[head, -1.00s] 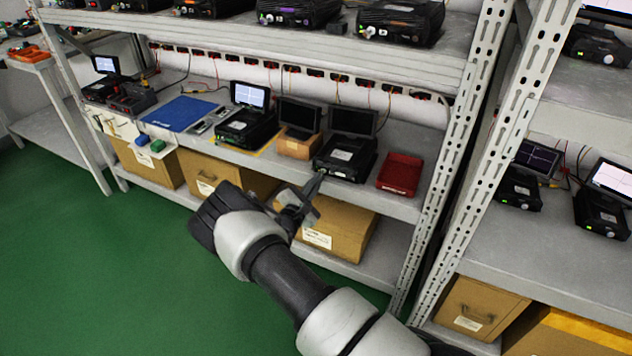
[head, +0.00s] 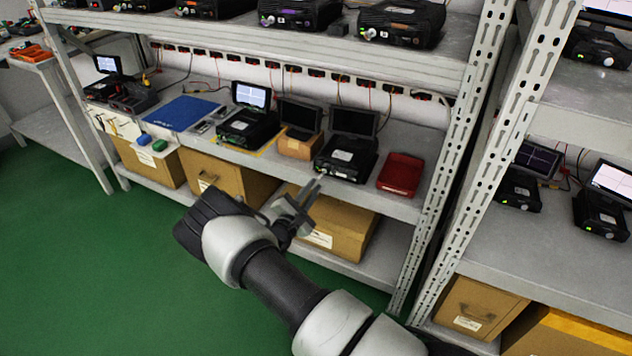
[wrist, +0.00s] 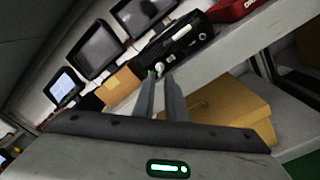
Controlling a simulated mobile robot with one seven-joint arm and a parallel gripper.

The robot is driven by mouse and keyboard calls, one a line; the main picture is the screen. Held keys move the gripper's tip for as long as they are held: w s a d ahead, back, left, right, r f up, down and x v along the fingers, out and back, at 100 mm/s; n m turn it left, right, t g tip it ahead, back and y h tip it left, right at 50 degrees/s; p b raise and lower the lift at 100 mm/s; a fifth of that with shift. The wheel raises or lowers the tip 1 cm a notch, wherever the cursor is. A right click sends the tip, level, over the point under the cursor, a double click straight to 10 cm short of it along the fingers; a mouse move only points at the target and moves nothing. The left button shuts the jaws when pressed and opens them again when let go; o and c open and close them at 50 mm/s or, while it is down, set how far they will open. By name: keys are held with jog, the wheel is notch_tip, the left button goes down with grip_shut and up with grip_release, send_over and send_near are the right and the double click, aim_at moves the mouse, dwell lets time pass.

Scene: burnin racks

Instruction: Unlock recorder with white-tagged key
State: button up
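The black recorder (head: 345,158) with a white label stands on the middle shelf, a dark screen behind it. In the wrist view the recorder (wrist: 172,45) lies just beyond the fingertips. My gripper (head: 318,181) points at its lower left front corner; its two fingers (wrist: 161,80) are a narrow gap apart, with nothing clearly between them. A small pale piece (wrist: 159,68) shows just past the tips at the recorder's front. I cannot tell whether it is the key, its white tag or part of the recorder.
A cardboard box (head: 345,232) stands on the shelf below, close to my gripper. A rack upright (head: 455,170) is farther right. A blue mat (head: 183,113) lies to the left. The green floor (head: 90,260) is clear at left.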

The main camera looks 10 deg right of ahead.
jog(key=p+v, duration=0.2)
jog(key=v, duration=1.1)
jog(key=shift+s+a, duration=0.25)
jog(key=shift+s, duration=0.05)
